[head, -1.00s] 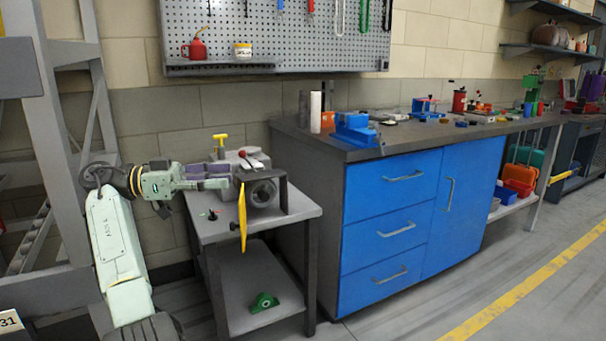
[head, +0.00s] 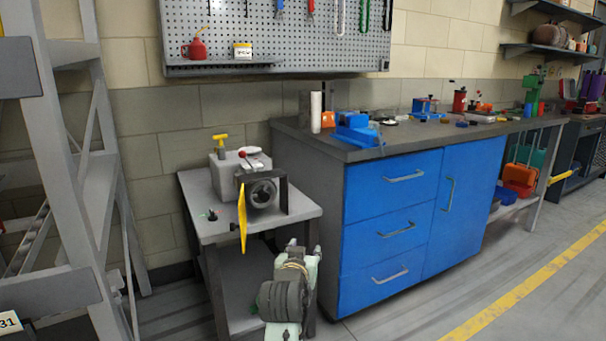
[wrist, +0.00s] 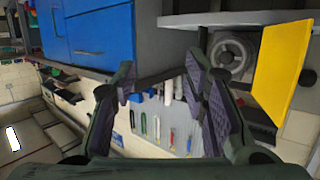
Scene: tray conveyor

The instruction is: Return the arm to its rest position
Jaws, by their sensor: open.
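My arm (head: 287,292) is folded low in the head view, in front of the small grey cart's right side. My gripper is not distinguishable in the head view. In the wrist view my gripper (wrist: 160,76) has its two dark fingers spread apart with nothing between them.
The small cart (head: 213,228) carries the grey machine (head: 228,175) with its yellow plate (head: 242,217). A blue-fronted workbench (head: 390,190) stands close on the right. A grey steel frame (head: 75,150) stands at the left. The floor (head: 450,290) on the right is open.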

